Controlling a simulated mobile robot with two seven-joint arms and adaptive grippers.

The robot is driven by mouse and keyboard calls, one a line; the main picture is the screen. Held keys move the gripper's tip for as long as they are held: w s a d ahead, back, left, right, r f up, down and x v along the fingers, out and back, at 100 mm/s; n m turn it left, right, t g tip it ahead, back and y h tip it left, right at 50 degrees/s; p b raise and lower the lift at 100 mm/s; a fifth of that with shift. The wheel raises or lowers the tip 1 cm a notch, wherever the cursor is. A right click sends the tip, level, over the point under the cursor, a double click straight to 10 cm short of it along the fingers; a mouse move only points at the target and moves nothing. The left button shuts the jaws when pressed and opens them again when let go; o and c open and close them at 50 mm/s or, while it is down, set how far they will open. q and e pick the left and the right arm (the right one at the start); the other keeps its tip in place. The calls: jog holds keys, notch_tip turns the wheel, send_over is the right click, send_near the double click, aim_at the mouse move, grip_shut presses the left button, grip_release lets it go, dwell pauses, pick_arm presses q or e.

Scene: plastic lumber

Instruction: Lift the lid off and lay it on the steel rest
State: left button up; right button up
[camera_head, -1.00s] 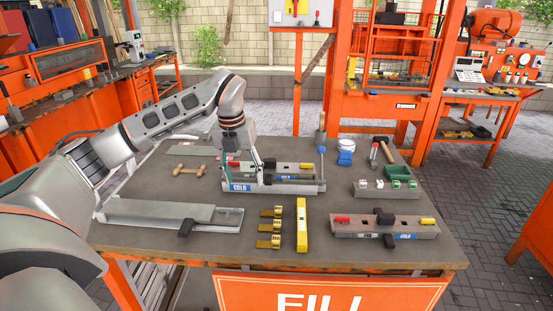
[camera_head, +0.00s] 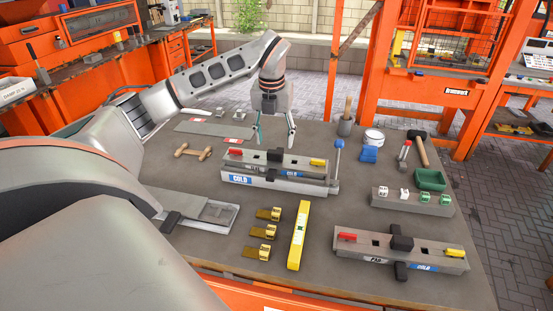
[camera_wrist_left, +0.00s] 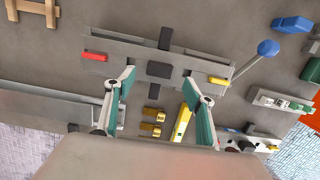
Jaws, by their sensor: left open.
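A grey bar-like lid (camera_head: 298,160), with a black block at its middle, a red piece at one end and a yellow one at the other, sits on the long mould (camera_head: 285,185) marked COLD. The lid also shows in the left wrist view (camera_wrist_left: 125,57). My left gripper (camera_head: 274,142) is open and empty above it. In the left wrist view its fingers (camera_wrist_left: 160,77) stand apart on either side of the black block. A flat grey plate (camera_head: 213,128) with red marks lies at the back left; I cannot tell if it is the steel rest. My right gripper is not in view.
A second mould (camera_head: 400,250) lies front right. A grey channel (camera_head: 215,214) lies front left, partly behind my arm. Brass clips (camera_head: 264,232), a yellow level (camera_head: 299,235), a blue-knobbed lever (camera_head: 337,160), a wooden-handled hammer (camera_head: 420,152) and a green tray (camera_head: 430,180) surround the middle.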

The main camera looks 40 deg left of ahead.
aim_at(275, 152)
pick_arm(q)
jog(key=f, duration=0.5)
jog(key=shift+w+a, duration=0.15)
jog(key=shift+w, duration=0.1)
jog(key=shift+r, duration=0.1)
grip_shut()
